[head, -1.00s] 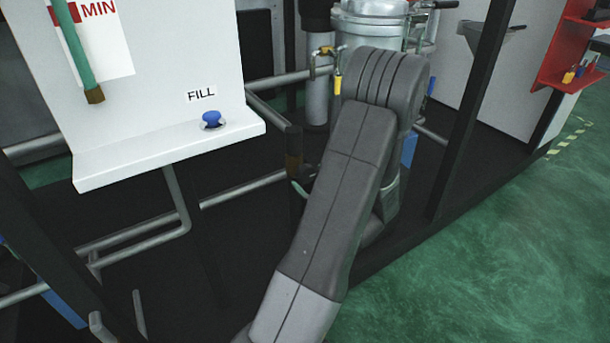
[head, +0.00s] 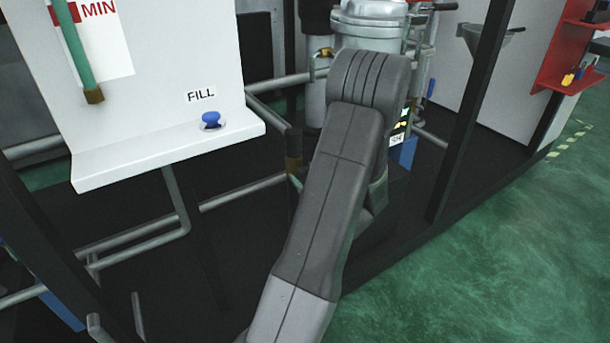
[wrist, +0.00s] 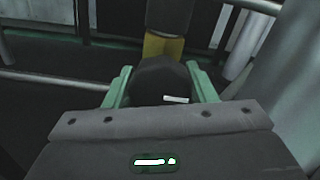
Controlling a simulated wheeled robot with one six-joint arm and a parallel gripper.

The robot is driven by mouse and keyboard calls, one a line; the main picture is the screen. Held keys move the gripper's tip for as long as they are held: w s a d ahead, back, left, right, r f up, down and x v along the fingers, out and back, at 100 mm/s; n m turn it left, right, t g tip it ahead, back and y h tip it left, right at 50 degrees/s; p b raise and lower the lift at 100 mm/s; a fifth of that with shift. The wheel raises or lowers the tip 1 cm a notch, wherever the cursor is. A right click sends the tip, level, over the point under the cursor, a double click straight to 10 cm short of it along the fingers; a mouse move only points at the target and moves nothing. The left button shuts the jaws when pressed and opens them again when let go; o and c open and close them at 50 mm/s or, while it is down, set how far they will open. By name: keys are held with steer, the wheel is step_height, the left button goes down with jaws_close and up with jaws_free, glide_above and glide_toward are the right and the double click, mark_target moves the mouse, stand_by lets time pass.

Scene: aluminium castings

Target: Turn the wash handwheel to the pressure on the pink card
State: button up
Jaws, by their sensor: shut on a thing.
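In the wrist view, my gripper (wrist: 163,80) has its two green fingers on either side of a dark rounded knob or wheel (wrist: 160,75) and is shut on it. This looks like the wash handwheel, but no label on it is readable. A short white mark shows on its near side. Just beyond it is a yellow fitting (wrist: 161,46) with a dark part behind. In the head view my arm hides the handwheel and nearly all of my gripper. I cannot make out the pink card or a pressure gauge in either view.
A white panel with a blue FILL knob (head: 210,119) stands at left in the head view. Grey pipes (head: 243,190) run behind my arm. A metal vessel (head: 368,22) and a dark post (head: 468,110) stand beyond it. Green floor (head: 480,250) is open at right.

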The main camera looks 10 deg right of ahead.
steer(key=m+p, duration=0.4)
steer(key=shift+r+m, duration=0.15)
steer(key=shift+m, duration=0.15)
steer(key=m+p, duration=0.2)
steer(key=m, duration=0.1)
steer(key=shift+d+m+p, duration=0.1)
steer(key=shift+m+p, duration=0.85)
steer(key=shift+m, duration=0.45)
steer(key=shift+f, duration=0.2)
steer(key=o, duration=1)
